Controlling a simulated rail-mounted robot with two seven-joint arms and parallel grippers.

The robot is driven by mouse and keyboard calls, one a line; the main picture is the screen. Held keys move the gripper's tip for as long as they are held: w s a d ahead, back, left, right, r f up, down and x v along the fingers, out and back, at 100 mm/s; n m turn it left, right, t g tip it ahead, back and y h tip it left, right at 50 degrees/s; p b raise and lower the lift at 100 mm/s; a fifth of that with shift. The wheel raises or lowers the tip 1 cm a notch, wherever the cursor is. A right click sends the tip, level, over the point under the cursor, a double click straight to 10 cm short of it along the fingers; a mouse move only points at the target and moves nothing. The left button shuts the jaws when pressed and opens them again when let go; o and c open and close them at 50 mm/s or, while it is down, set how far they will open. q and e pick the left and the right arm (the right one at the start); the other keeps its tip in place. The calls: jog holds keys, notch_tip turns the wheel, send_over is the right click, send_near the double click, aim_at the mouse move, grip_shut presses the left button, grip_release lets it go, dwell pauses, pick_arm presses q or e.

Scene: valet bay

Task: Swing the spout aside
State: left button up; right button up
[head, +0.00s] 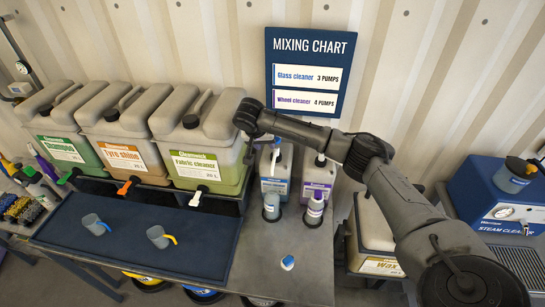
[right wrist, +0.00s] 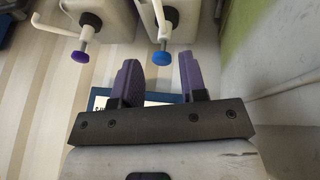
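The glass cleaner bottle (head: 275,172) and the wheel cleaner bottle (head: 318,178) stand side by side on the grey bench under the mixing chart. In the right wrist view a blue pump head (right wrist: 162,57) and a purple pump head (right wrist: 78,57) show, each with a white spout. My right gripper (right wrist: 157,75) is open, with its two purple fingers apart and nothing held. The blue pump head lies in line with the gap between the fingers; I cannot tell whether they touch it. In the head view my right wrist hides the fingers. My left gripper is not in view.
The fabric cleaner can (head: 203,165) stands close left of the bottles. Cups (head: 271,207) (head: 314,212) stand in front of the bottles. A blue cap (head: 287,263) lies on the bench. The dark mat (head: 130,232) holds two grey cups. The wax container (head: 376,240) is at right.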

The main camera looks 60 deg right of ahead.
aim_at(274, 158)
jog(key=p+x, duration=0.1)
jog(key=x, duration=1)
jog(key=shift+d+f, duration=0.1)
jog(key=shift+f, duration=0.05)
grip_shut()
